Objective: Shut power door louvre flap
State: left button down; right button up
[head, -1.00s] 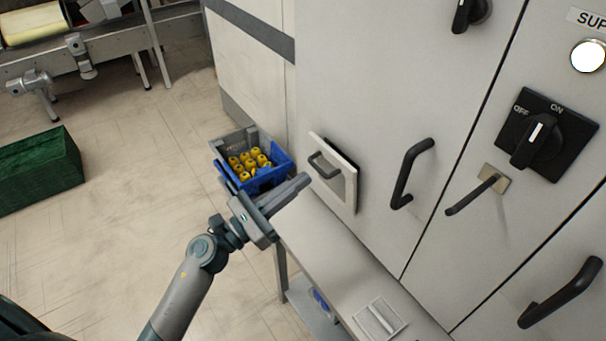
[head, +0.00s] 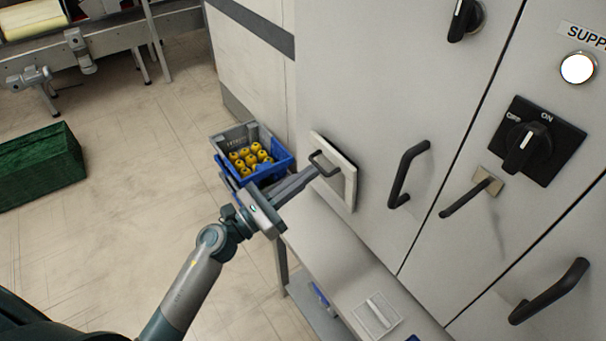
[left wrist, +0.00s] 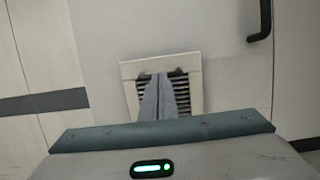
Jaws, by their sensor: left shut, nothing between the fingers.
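The louvre flap (head: 347,188) is a small cream panel with a dark bar handle, low on the pale grey cabinet door. It stands out at an angle from the door, with a dark gap along its upper edge. In the left wrist view the flap (left wrist: 129,72) shows as a cream frame with dark slats. My left gripper (head: 314,172) is shut and empty, its fingertips at the flap's handle; I cannot tell whether they touch. In the left wrist view its fingers (left wrist: 158,80) cover the middle of the slats and most of the handle. My right gripper is not in view.
A narrow grey bench (head: 335,265) runs below the flap. Blue and grey crates (head: 272,171) with yellow items stand left of it. Black door handles (head: 405,172) and a rotary switch (head: 528,145) project from the cabinet. A green crate (head: 40,165) is far left; floor between is clear.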

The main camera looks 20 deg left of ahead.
pick_arm(q)
jog(key=shift+w+d+r+g+p, duration=0.4)
jog(key=shift+r+p, duration=0.2)
jog(key=shift+p, duration=0.2)
jog(key=shift+w, duration=0.15)
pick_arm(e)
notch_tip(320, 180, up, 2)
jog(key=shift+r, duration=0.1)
pick_arm(q)
jog(key=shift+f, duration=0.1)
